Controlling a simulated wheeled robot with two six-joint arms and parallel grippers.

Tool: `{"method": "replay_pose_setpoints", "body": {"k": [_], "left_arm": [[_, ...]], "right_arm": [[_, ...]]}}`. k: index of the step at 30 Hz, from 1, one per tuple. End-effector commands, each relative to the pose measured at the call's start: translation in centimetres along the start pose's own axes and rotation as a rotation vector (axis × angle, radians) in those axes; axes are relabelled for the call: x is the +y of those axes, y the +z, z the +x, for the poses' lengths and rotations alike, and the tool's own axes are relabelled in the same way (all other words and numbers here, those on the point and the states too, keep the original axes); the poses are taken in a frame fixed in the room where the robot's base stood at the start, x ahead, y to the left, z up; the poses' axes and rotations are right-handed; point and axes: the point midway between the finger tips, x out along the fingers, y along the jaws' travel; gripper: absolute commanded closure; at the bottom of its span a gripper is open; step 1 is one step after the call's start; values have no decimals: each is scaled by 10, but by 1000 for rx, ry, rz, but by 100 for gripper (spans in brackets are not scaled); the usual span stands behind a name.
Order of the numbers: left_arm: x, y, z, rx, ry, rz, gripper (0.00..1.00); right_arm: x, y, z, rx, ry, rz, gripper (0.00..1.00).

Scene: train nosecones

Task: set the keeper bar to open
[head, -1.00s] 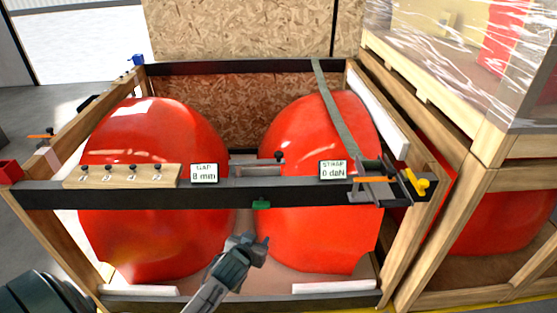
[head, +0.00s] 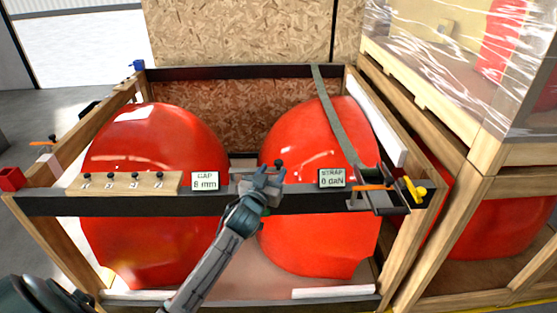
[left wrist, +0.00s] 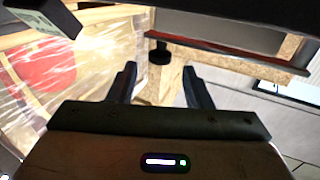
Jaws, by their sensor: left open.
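A grey metal bar with a black knob (head: 278,165), which seems to be the keeper bar, sits at the middle of the crate's dark front rail, between two red nosecones (head: 155,225). My left gripper (head: 267,181) is at this bar, open, its fingers pointing up just in front of the knob. It covers part of the bar and most of the green tab below the rail. In the left wrist view a dark round knob (left wrist: 159,53) shows beyond and between the open fingers (left wrist: 160,84), with nothing gripped. My right gripper is not in view.
A GAP sign (head: 205,181) reading 8 mm and a pegged wooden strip (head: 125,183) stand left of the gripper. Right are a STRAP sign (head: 332,178) reading 0 daN and a strap ratchet (head: 375,197). A wrapped crate (head: 460,70) stands at the right.

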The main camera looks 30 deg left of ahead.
Motion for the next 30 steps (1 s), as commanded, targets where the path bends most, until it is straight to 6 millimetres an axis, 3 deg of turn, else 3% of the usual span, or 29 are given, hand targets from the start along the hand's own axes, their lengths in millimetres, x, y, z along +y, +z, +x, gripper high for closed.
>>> {"method": "replay_pose_setpoints", "body": {"k": [3, 9, 21, 22, 28, 30], "left_arm": [[0, -3, 24, -1, -1, -3, 55], [0, -1, 49, -2, 0, -1, 55], [0, 1, 57, -1, 0, 0, 55], [0, 1, 57, -1, 0, 0, 57], [0, 0, 57, -1, 0, -1, 96], [0, 0, 57, -1, 0, -1, 100]], "right_arm": [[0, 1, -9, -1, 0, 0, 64], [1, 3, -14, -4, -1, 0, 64], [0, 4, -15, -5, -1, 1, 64], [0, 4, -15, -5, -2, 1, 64], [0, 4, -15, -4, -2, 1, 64], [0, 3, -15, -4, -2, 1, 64]]}}
